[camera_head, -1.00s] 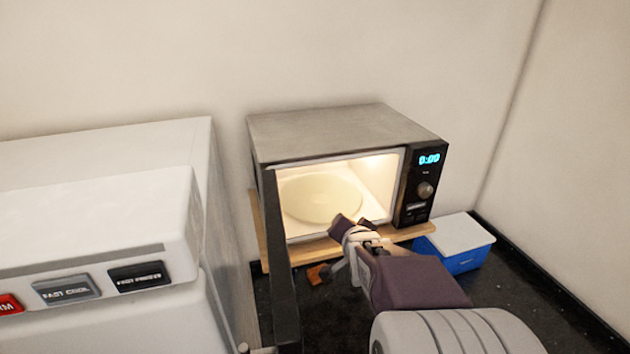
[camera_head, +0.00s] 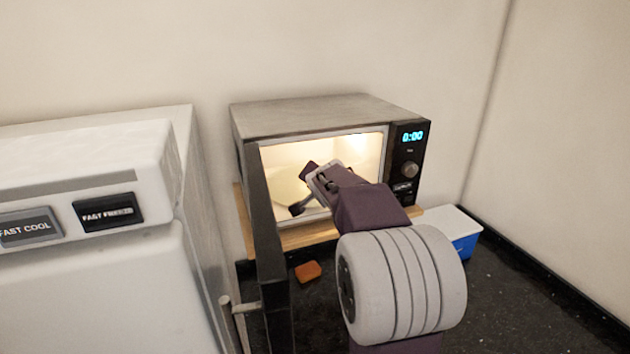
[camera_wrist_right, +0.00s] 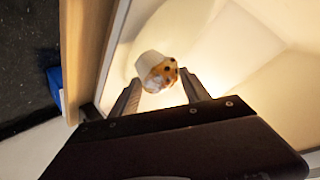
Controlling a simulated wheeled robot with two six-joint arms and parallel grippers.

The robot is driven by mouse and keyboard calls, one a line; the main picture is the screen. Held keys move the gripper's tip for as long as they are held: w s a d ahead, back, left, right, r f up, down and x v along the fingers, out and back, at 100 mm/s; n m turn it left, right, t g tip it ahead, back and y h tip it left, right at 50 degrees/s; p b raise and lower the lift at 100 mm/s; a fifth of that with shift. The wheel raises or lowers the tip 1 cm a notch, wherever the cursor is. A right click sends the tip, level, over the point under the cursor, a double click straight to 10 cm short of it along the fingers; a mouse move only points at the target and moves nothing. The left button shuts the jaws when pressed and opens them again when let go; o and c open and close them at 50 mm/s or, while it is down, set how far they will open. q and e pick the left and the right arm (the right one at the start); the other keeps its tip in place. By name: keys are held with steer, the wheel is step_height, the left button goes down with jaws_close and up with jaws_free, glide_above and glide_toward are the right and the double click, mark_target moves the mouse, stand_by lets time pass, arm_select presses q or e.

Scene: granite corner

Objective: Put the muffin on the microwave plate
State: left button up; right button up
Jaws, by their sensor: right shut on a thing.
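The muffin (camera_wrist_right: 157,72) shows in the right wrist view, with a pale wrapper and a golden top with dark spots. My right gripper (camera_wrist_right: 160,92) is shut on it, a finger at each side. The pale round microwave plate (camera_head: 286,188) lies inside the lit microwave (camera_head: 320,112), partly covered by my gripper. I cannot tell whether the muffin touches the plate. My left gripper is not in view.
The open microwave door (camera_head: 264,240) stands at the left of the opening. The microwave sits on a wooden board (camera_head: 310,235). A small orange block (camera_head: 308,271) lies on the dark counter. A blue box with a white lid (camera_head: 464,243) stands right. A white fridge (camera_head: 100,270) is at left.

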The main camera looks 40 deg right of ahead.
steer(key=shift+w+d+f, duration=0.1)
steer(key=shift+w+d, duration=0.1)
steer(key=shift+w, duration=0.45)
steer(key=shift+w+d+f, duration=0.1)
steer(key=shift+w+d, duration=0.1)
steer(key=shift+w, duration=0.4)
steer(key=shift+w+d+r+p, duration=0.2)
steer(key=shift+w+p, duration=0.25)
steer(key=shift+w, duration=0.05)
steer(key=shift+w+d+r+p, duration=0.15)
steer(key=shift+w+p, duration=0.3)
steer(key=shift+w+f+b, duration=0.2)
steer(key=shift+f+b, duration=0.3)
steer(key=shift+f, duration=0.3)
steer(key=shift+w+d+f, duration=0.1)
steer(key=shift+f, duration=0.15)
steer(key=shift+w, duration=0.2)
steer(key=o, duration=0.6)
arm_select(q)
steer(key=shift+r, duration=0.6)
arm_select(e)
steer(key=shift+o, duration=0.5)
steer(key=shift+s+r, duration=0.1)
steer(key=shift+s, duration=0.15)
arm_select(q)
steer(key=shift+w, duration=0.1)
